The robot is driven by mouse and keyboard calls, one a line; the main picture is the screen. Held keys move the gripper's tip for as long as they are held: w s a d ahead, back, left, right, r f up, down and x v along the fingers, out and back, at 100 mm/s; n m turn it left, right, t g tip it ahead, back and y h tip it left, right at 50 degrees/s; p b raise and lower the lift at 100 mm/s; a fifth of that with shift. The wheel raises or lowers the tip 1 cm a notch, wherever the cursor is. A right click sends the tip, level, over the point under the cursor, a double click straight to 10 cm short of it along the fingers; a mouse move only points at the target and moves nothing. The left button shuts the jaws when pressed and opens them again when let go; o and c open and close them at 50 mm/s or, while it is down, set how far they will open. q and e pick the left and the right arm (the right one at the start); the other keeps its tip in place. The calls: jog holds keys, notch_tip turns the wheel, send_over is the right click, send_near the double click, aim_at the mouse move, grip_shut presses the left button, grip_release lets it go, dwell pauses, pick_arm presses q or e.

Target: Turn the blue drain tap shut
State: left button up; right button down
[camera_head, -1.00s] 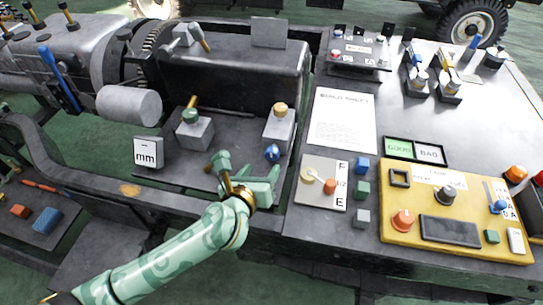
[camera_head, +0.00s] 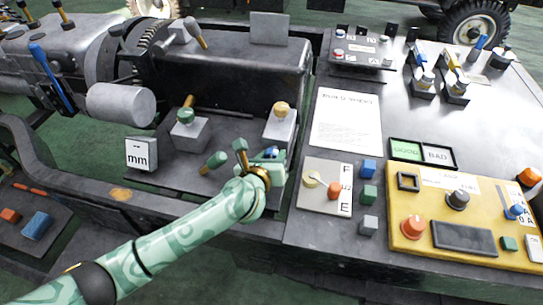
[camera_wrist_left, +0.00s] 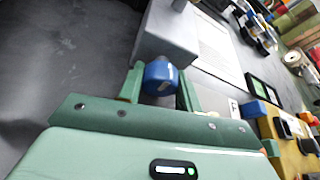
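The blue drain tap (camera_head: 271,152) shows only in part in the head view, behind my left gripper (camera_head: 268,162). In the left wrist view the tap's round blue knob (camera_wrist_left: 160,76) sits between the two green fingers of my left gripper (camera_wrist_left: 160,82), one on each side. The gaps are very narrow, and I cannot tell whether the fingers press on it. A grey block (camera_wrist_left: 170,34) stands just beyond the knob. My right gripper is not in view.
A grey block with a yellow knob (camera_head: 281,109) and one with a green knob (camera_head: 184,116) stand behind. A green handle (camera_head: 215,160) is left of my gripper. A switch plate (camera_head: 313,203) and a yellow panel (camera_head: 474,205) lie to the right.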

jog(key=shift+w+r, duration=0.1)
pick_arm(q)
jog(key=shift+r+m+y+p, duration=0.15)
jog(key=shift+m+y+p, duration=0.55)
jog(key=shift+m+p, duration=0.4)
jog(key=shift+s+m+y+p, duration=0.1)
jog(key=shift+m+y+p, duration=0.4)
jog(key=shift+m+p, duration=0.1)
jog(key=shift+f+m+t+y, duration=0.2)
jog(key=shift+m+t+y, duration=0.15)
jog(key=shift+m, duration=0.25)
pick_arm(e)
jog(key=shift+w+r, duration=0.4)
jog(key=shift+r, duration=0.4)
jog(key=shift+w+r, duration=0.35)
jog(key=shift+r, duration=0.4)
pick_arm(q)
jog(key=o, duration=1)
